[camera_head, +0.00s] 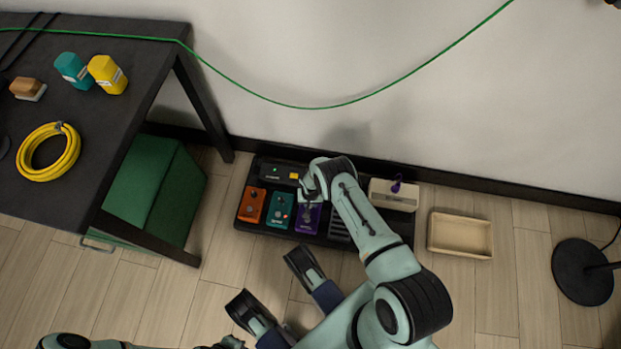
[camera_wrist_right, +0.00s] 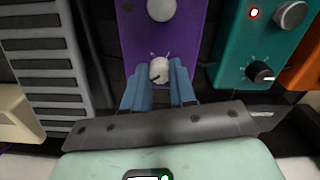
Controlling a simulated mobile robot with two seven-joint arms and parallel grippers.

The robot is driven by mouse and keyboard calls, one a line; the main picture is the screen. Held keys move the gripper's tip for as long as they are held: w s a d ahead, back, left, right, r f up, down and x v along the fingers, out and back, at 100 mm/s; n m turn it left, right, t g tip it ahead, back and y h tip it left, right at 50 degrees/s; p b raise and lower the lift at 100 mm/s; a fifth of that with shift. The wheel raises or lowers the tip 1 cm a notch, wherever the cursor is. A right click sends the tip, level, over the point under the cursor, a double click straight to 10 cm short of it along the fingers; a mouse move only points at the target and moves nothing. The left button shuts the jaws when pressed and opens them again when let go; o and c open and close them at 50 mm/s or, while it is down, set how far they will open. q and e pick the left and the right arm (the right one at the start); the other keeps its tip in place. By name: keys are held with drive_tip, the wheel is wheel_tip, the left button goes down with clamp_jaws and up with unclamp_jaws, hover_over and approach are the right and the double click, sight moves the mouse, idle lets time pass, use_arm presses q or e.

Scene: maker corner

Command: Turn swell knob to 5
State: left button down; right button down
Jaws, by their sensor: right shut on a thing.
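A purple pedal (camera_head: 306,219) stands on the dark pedalboard (camera_head: 348,243) by the wall. In the right wrist view, the purple pedal (camera_wrist_right: 189,32) carries a small white knob (camera_wrist_right: 159,70) with white tick marks around it. A dark mark shows on the knob face; its exact setting is too small to read. My right gripper (camera_wrist_right: 158,84) has its blue fingers shut on this knob, one on each side. In the head view my right gripper (camera_head: 310,191) is over the purple pedal and hides its upper part.
A teal pedal (camera_head: 280,211) and an orange pedal (camera_head: 252,205) stand close on the left. A cream box (camera_head: 394,196) with a purple plug is on the right. A wooden tray (camera_head: 460,252) lies on clear floor. A black table (camera_head: 150,35) stands at left.

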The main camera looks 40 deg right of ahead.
drive_tip(key=n, duration=0.5)
drive_tip(key=shift+n, duration=0.3)
drive_tip(key=n, duration=0.5)
drive_tip(key=shift+n, duration=0.3)
drive_tip(key=c, duration=0.9)
unclamp_jaws()
use_arm(q)
drive_tip(key=w+d+r+t+p, duration=0.1)
drive_tip(key=w+r+t+p, duration=0.2)
drive_tip(key=w, duration=0.7)
wheel_tip(320, 180, up, 4)
drive_tip(key=shift+d+f+m+t+p, duration=0.15)
drive_tip(key=shift+m+t+p, duration=0.2)
drive_tip(key=shift+p, duration=0.75)
use_arm(e)
wheel_tip(320, 180, up, 13)
drive_tip(key=shift+r, duration=0.2)
